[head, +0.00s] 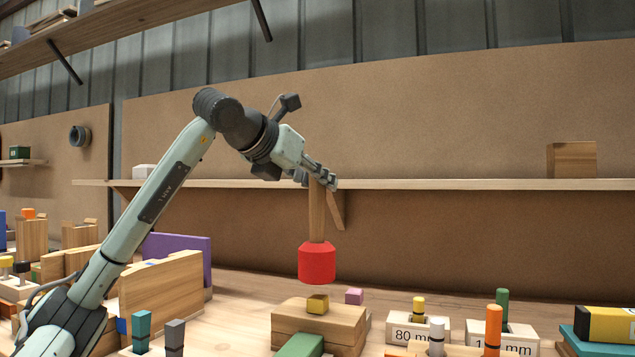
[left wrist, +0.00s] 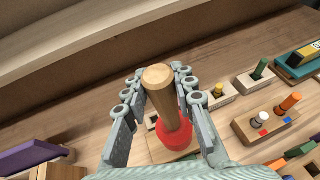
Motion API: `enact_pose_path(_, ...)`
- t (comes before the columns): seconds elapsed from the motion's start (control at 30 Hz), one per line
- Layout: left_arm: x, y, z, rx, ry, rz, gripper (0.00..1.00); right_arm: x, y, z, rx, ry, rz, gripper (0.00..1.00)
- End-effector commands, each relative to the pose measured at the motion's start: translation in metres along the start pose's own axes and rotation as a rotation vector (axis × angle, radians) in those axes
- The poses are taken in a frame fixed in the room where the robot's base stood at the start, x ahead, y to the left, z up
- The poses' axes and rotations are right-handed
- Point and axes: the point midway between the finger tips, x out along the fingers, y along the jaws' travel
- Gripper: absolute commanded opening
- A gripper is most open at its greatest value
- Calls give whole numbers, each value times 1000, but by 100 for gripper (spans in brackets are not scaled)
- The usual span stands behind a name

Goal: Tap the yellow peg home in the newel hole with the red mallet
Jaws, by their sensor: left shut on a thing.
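My left gripper (head: 322,180) is shut on the wooden handle of the red mallet (head: 317,263). The mallet hangs upright with its red head down. In the left wrist view the handle (left wrist: 163,95) stands between the two fingers, with the red head (left wrist: 175,135) beyond. A short yellow peg (head: 317,303) sticks up from the top of a wooden newel block (head: 345,322). The mallet head is directly above this peg in the head view, with a gap between them. In the left wrist view the mallet head hides the peg. My right gripper is in neither view.
Right of the newel block stand a block marked 80 mm (head: 401,331) with a yellow peg, another labelled block, and orange, white and green pegs. A green piece (head: 300,346) lies in front. An upright wooden board (head: 160,295) stands left. A shelf (head: 450,184) runs behind.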

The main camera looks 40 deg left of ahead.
Motion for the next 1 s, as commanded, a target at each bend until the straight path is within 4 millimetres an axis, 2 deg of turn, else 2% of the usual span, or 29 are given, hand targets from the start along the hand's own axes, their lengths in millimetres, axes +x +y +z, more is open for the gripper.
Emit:
enact_pose_path(0.03,-7,0,17,0,-3,0,0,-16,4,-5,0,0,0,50)
enact_pose_path(0.37,-6,0,15,0,-2,0,0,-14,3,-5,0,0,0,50)
enact_pose_path(0.7,-22,0,52,0,-3,-1,0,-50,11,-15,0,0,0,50)
enact_pose_path(1.0,-21,0,50,0,-2,0,0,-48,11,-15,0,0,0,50)
